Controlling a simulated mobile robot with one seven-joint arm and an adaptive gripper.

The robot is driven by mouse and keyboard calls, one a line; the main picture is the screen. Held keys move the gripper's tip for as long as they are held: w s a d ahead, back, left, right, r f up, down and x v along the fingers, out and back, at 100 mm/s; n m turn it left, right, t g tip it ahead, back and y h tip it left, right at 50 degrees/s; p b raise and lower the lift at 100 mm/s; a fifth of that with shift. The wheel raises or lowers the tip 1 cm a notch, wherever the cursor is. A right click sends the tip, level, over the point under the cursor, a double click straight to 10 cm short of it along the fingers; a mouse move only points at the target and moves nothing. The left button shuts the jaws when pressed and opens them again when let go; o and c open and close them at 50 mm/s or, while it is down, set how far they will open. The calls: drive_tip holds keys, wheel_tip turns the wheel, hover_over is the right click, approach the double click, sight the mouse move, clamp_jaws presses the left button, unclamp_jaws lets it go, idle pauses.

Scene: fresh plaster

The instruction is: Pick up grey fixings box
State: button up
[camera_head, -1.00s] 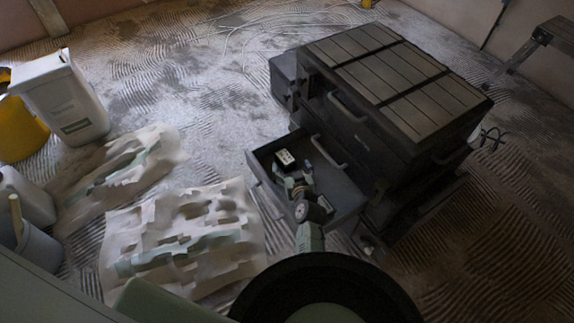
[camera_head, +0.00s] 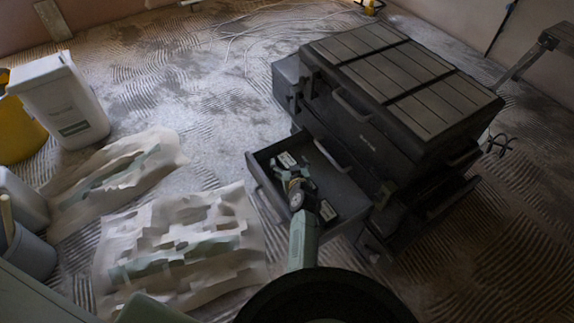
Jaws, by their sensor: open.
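A small box with a pale label (camera_head: 286,160) lies in the open drawer (camera_head: 350,196) of the dark tool chest; it looks like the grey fixings box, though its colour is hard to tell in this light. My gripper (camera_head: 292,176) is over the drawer, close to the near side of the box and partly covering it. Its jaws are open; I see nothing held between them. I cannot tell whether the fingers touch the box. Another small pale-marked item (camera_head: 327,210) shows in the drawer right of my wrist.
The tool chest (camera_head: 400,75) rises just right of the drawer. Crumpled sheets (camera_head: 228,262) lie on the floor to the left. A white tub (camera_head: 72,105) and a yellow bucket (camera_head: 20,135) stand at far left. Cables lie on the floor behind.

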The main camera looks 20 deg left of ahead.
drive_tip(key=shift+c, duration=0.3)
drive_tip(key=c, duration=1.7)
